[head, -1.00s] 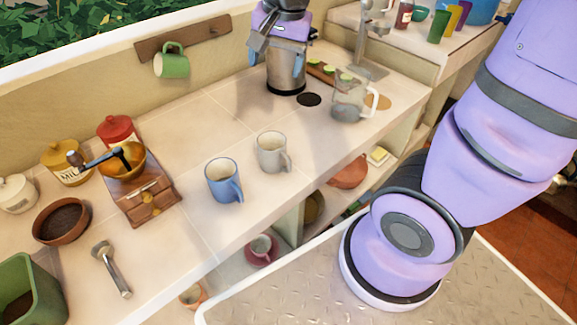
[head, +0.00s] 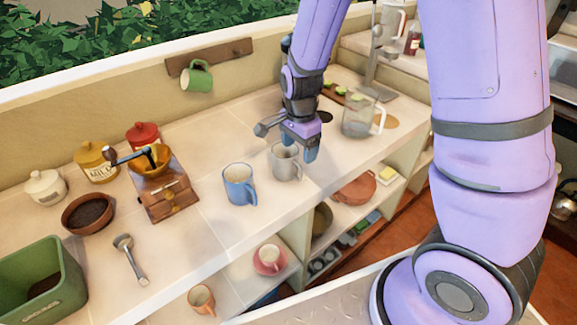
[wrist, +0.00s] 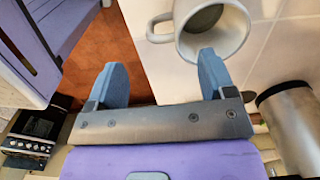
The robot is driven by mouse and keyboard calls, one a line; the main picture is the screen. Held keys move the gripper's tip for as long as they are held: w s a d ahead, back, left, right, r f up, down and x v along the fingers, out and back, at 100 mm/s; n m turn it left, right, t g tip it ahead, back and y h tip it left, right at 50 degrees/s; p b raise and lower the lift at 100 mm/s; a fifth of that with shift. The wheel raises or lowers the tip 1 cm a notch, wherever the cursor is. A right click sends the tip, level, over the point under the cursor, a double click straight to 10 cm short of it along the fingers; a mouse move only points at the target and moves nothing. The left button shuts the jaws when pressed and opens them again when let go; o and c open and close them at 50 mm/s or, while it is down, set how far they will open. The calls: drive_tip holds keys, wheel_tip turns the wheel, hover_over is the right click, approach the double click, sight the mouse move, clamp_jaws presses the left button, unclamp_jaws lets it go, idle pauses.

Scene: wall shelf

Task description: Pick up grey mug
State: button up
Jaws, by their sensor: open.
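The grey mug (head: 284,163) stands upright on the pale tiled counter, right of the blue mug (head: 240,184).
A glass jug (head: 360,117) stands right of the grey mug. A wooden grinder (head: 163,190) is to the left, and a green mug (head: 197,76) hangs on the wall. The counter's front edge runs just before the mugs, above open shelves.

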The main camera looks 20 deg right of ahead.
sight(297, 162)
drive_tip(key=shift+w+a+f, duration=0.1)
drive_tip(key=shift+f, duration=1.7)
drive_tip(key=shift+w+a+f, duration=0.1)
drive_tip(key=shift+f, duration=1.65)
drive_tip(key=c, duration=1.2)
drive_tip(key=shift+r, duration=0.1)
